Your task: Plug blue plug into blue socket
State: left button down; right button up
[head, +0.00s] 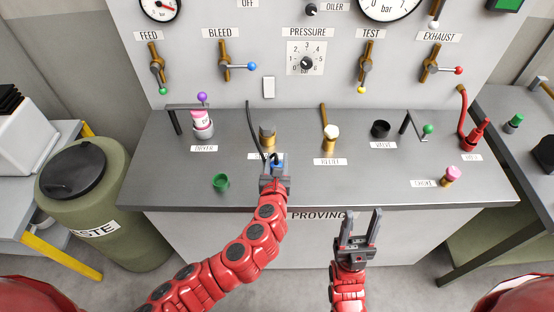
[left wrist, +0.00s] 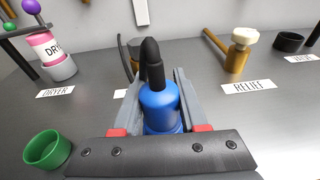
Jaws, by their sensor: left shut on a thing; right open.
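My left gripper (head: 274,167) is shut on the blue plug (head: 277,162), near the front middle of the grey bench. In the left wrist view the blue plug (left wrist: 160,107) sits between the two fingers, its black sleeve pointing up. A black cable (head: 251,125) runs from the upright panel down to the plug. I cannot make out a blue socket; the plug and gripper cover part of the bench and a label there. My right gripper (head: 361,226) is open and empty in front of the bench edge.
A brass fitting (head: 267,131) stands behind the plug. A green cup (head: 221,182) is to its left, the cream-topped RELIEF valve (head: 330,136) to its right. A pink-topped choke knob (head: 450,174) stands farther right. The bench front between cup and choke is mostly clear.

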pick_arm(q)
jog(key=shift+f+b, duration=0.55)
jog(key=shift+f, duration=0.25)
jog(key=shift+c, duration=1.8)
grip_release()
jog(key=shift+s, duration=0.15)
jog(key=p+v, duration=0.2)
jog(key=v, duration=1.5)
jog(key=shift+r, duration=0.15)
